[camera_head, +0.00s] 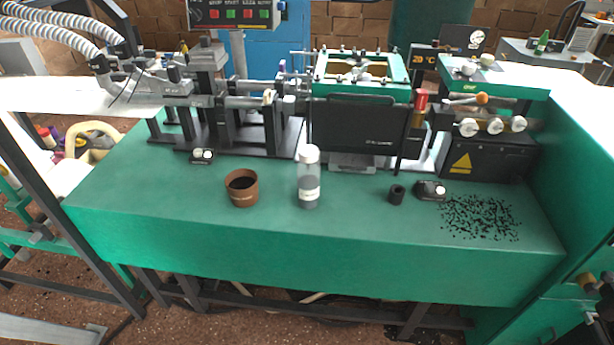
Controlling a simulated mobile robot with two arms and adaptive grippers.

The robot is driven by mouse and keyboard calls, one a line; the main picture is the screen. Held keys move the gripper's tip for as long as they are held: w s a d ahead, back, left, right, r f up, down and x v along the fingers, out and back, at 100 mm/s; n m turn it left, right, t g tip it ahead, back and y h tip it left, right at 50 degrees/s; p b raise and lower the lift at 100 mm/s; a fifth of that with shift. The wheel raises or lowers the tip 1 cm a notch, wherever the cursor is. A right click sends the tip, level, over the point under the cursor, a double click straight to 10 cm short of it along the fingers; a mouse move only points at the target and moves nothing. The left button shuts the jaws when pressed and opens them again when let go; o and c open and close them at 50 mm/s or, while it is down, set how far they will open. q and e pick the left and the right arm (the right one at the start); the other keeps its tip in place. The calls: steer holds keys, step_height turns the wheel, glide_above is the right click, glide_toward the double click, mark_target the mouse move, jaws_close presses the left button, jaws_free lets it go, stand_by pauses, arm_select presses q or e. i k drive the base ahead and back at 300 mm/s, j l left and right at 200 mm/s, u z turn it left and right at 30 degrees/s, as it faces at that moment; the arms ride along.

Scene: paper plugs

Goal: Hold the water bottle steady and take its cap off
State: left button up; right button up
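The water bottle (308,185) stands upright near the middle of the green bench. It is clear-grey with a pale label, and its whitish cap (308,153) sits on top. Neither of my grippers shows in the head view, and nothing is touching the bottle.
The green bench (370,230) has free room in front of the bottle. A brown cup (241,188) stands to its left. A small black cylinder (396,194), a small black switch box (431,191) and scattered black bits (480,218) lie to its right. Machinery (360,125) stands close behind.

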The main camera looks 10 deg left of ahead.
mark_target(308, 175)
steer(key=i+j+z, duration=0.15)
steer(key=j, duration=0.3)
steer(key=i+j+z, duration=0.1)
steer(key=j, duration=0.4)
steer(key=i+j+z, duration=0.15)
steer(key=j, duration=0.35)
steer(key=j+z, duration=0.15)
steer(key=j, duration=0.35)
